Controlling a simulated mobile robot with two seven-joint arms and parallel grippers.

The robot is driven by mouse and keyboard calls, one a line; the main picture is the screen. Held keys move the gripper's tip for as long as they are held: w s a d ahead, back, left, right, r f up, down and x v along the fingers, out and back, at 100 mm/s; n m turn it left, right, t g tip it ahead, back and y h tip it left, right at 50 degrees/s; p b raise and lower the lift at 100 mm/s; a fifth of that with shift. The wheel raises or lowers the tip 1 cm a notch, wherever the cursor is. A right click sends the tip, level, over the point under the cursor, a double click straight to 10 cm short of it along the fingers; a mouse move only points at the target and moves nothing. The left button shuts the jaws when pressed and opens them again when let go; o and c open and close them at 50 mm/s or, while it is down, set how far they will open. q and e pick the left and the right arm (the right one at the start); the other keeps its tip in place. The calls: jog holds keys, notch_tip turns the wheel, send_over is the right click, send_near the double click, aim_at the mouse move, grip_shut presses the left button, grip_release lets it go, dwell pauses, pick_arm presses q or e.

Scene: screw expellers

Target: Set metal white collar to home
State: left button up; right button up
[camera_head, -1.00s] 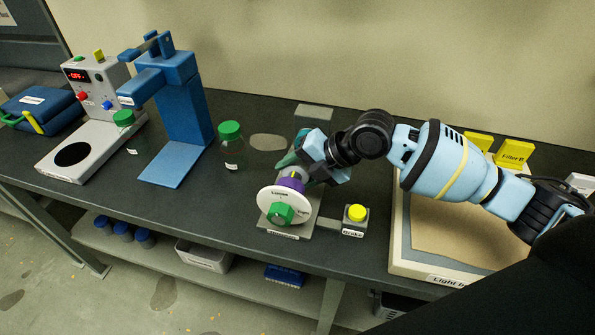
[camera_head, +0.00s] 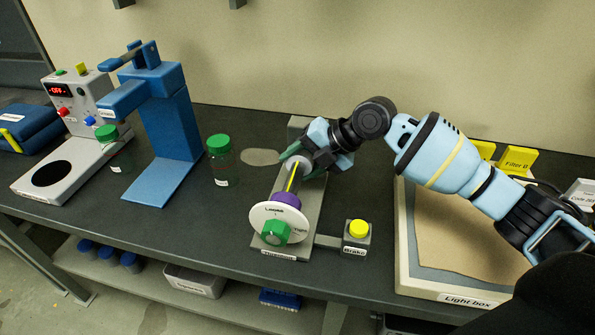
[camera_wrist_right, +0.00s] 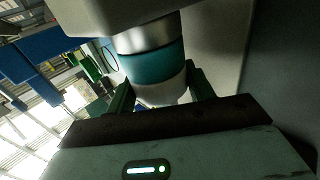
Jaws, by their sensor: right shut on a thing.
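The screw expeller stands at the bench's front, with a white dial (camera_head: 262,213) marked with lettering and a green knob (camera_head: 275,233). Behind the dial are a purple ring (camera_head: 287,199) and a bare shaft with a yellow stripe (camera_head: 292,180). My right gripper (camera_head: 301,165) is shut around a pale collar at the shaft's far part. In the wrist view a white collar (camera_wrist_right: 165,94) sits between the two green fingers, against a teal band (camera_wrist_right: 152,65) and a silver metal part (camera_wrist_right: 146,35). The fingers partly hide the collar in the head view. My left gripper is out of view.
A yellow button labelled Brake (camera_head: 358,229) is right of the expeller. A light box (camera_head: 425,283) lies further right, under my right arm. A green-capped jar (camera_head: 220,165), a blue press (camera_head: 165,115) and a grey control unit (camera_head: 75,100) stand left.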

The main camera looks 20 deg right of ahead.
aim_at(309, 157)
jog(key=o, duration=1.4)
jog(key=shift+w+d, duration=0.15)
jog(key=shift+w, duration=0.1)
jog(key=shift+s+r, duration=0.1)
jog(key=shift+v, duration=3.85)
